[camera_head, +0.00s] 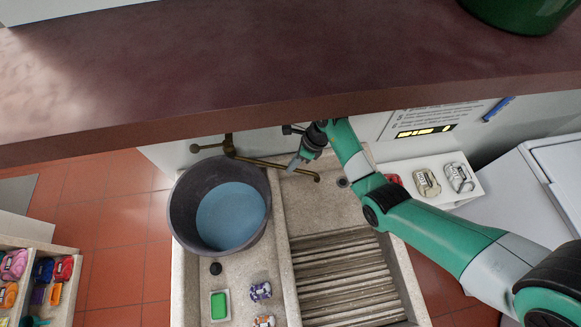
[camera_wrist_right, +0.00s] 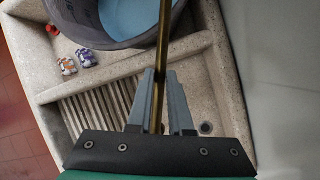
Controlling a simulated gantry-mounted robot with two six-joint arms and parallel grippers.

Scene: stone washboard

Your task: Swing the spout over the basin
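The brass spout (camera_head: 275,165) runs from the wall fitting rightward, with its tip above the washboard side of the stone sink. My right gripper (camera_head: 294,164) is at the spout. In the right wrist view the spout (camera_wrist_right: 164,45) passes between the two grey fingers (camera_wrist_right: 160,100), which sit close on both sides and look shut on it. The stone basin (camera_head: 183,290) is left of the divider. A dark round tub (camera_head: 184,228) with blue water stands in it. The ribbed washboard (camera_head: 345,275) is on the right side. My left gripper is not clearly in view.
A green soap dish (camera_head: 219,305), a dark round stopper (camera_head: 215,268) and toy cars (camera_head: 260,291) lie on the sink's front left. A drain (camera_head: 342,183) is right of the spout tip. A crate of toys (camera_head: 60,300) stands at left.

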